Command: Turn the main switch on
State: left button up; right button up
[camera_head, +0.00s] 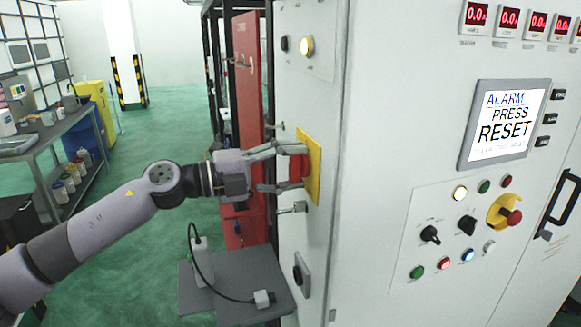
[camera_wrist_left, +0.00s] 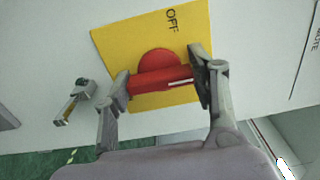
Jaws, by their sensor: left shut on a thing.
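The main switch is a red rotary handle (camera_head: 296,168) on a yellow plate (camera_head: 315,170) on the left side of the white cabinet. My left gripper (camera_head: 285,167) reaches it from the left, with one finger above and one below the handle. In the left wrist view the red handle (camera_wrist_left: 160,80) lies between the two fingertips of my left gripper (camera_wrist_left: 162,84), which is shut on it. The yellow plate (camera_wrist_left: 195,30) carries the word OFF beside the handle. My right gripper is not in view.
The cabinet front has a screen (camera_head: 504,122) reading ALARM PRESS RESET, several buttons and a red emergency button (camera_head: 513,217). A metal latch (camera_head: 292,207) sits just below the switch. A small grey table (camera_head: 235,285) with a cable stands below my left arm.

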pick_arm(q)
jog(key=o, duration=1.1)
jog(key=shift+o, duration=0.3)
jog(key=shift+a, duration=0.1)
jog(key=v, duration=1.2)
